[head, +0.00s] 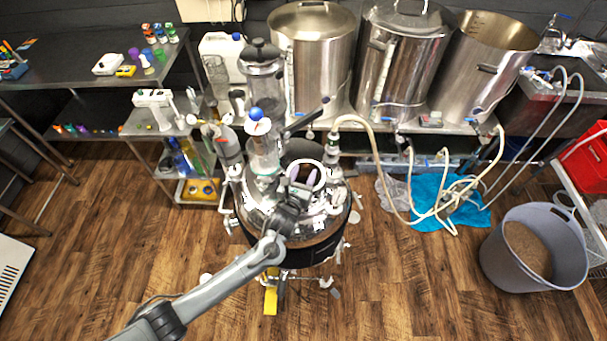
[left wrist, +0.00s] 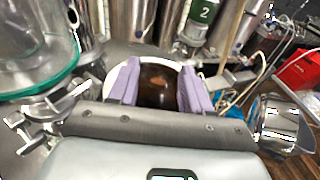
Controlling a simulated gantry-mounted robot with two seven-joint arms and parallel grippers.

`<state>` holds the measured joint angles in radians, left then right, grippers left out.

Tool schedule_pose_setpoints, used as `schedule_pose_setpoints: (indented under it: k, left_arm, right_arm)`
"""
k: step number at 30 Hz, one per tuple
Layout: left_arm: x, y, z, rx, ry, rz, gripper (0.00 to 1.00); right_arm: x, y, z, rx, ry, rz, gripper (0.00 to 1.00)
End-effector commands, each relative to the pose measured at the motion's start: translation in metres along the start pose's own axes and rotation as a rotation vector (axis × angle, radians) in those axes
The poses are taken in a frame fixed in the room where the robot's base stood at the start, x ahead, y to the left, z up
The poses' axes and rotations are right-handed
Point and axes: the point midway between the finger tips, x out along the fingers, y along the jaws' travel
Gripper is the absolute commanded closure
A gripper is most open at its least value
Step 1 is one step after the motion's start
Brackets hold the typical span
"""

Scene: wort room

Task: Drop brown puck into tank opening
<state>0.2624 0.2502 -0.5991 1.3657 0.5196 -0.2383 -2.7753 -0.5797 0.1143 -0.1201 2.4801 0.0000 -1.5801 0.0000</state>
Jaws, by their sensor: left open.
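The tank (head: 265,215) is a round steel vessel in the middle of the head view, with fittings crowded on its lid. Its opening has a white rim (head: 323,176), which also shows in the left wrist view (left wrist: 113,78). My left gripper (head: 301,179) is over this opening, its two purple fingers spread apart; the wrist view shows them too (left wrist: 160,75). Between them I see a dark brown surface with a lighter brown patch (left wrist: 159,88) within the opening. I cannot tell whether that patch is the brown puck. No puck shows clearly in the fingers. My right gripper is not in view.
A glass cylinder (head: 264,150) stands on the lid close left of the opening. Steel kettles (head: 312,60) line the bench behind, with hoses (head: 375,150) hanging down. A grey bucket (head: 497,262) stands at the right. The floor in front is mostly clear.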

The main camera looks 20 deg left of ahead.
Motion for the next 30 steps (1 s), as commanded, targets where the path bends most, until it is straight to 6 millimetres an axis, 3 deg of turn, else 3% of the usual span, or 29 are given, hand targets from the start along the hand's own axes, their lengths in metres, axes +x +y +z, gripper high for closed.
schedule_pose_setpoints:
  k: [10,24,30]
  left_arm:
    - [-0.013,-0.001,-0.001,0.001,0.002,-0.002,0.51]
    - [-0.088,-0.001,-0.001,0.0,0.001,-0.002,0.51]
    - [-0.104,0.0,0.0,0.0,0.0,0.0,0.51]
  right_arm:
    - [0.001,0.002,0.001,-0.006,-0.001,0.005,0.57]
    - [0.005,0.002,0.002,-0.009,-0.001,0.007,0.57]
    - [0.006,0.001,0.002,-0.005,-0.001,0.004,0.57]
